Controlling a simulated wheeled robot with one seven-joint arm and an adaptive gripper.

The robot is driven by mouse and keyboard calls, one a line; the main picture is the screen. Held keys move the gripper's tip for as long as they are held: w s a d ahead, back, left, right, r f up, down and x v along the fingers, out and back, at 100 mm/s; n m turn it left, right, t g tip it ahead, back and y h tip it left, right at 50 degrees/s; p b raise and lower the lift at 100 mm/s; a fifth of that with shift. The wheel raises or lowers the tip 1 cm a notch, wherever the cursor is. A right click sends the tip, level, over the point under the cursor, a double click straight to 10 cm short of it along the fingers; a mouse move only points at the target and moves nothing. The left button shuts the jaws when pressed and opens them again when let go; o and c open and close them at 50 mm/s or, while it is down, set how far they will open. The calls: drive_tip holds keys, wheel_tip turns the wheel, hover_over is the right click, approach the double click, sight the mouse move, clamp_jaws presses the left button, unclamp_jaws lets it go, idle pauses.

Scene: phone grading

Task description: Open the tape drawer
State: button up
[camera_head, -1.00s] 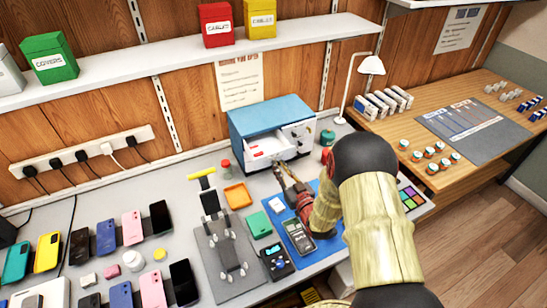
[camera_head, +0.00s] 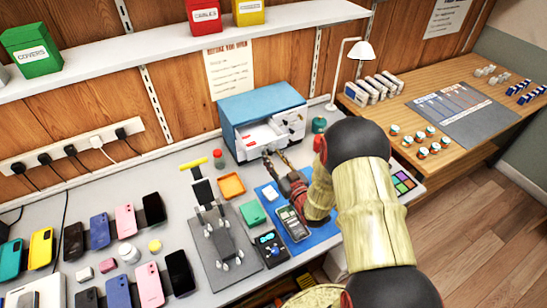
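A small drawer cabinet (camera_head: 262,104) with a blue top and white drawers stands against the back wall. A white drawer (camera_head: 258,139) on its left side stands out from the body and its inside shows. Red marks show in it, but no label is readable, so I cannot tell which drawer is the tape drawer. My gripper (camera_head: 275,155) is low in front of the cabinet, pointing at it, with its two fingers apart and nothing seen between them. I cannot tell whether a fingertip touches the drawer. My arm hides the area to the right.
Several phones cover the left bench.

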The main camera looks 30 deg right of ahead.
drive_tip(key=s, duration=1.2)
drive_tip(key=w+a+r+g+h, duration=0.1)
drive_tip(key=w+r+g, duration=0.15)
drive_tip(key=r, duration=0.45)
drive_tip(key=w+r+g+h, duration=0.1)
drive_tip(key=r+g, duration=0.3)
drive_tip(key=r, duration=0.2)
drive_tip(key=s+a+r+g, duration=0.2)
drive_tip(key=s+a+r, duration=0.1)
drive_tip(key=s, duration=0.4)
drive_tip(key=s+a+r+g+y, duration=0.1)
drive_tip(key=s+a+r+g, duration=0.1)
drive_tip(key=s+a, duration=0.4)
drive_tip(key=s+a+r+g+y, duration=0.1)
drive_tip(key=s+a+r, duration=0.3)
drive_tip(key=s, duration=0.5)
drive_tip(key=shift+s+a+g, duration=0.35)
drive_tip(key=shift+a+g, duration=0.05)
drive_tip(key=shift+g, duration=0.05)
drive_tip(key=shift+d+r, duration=0.1)
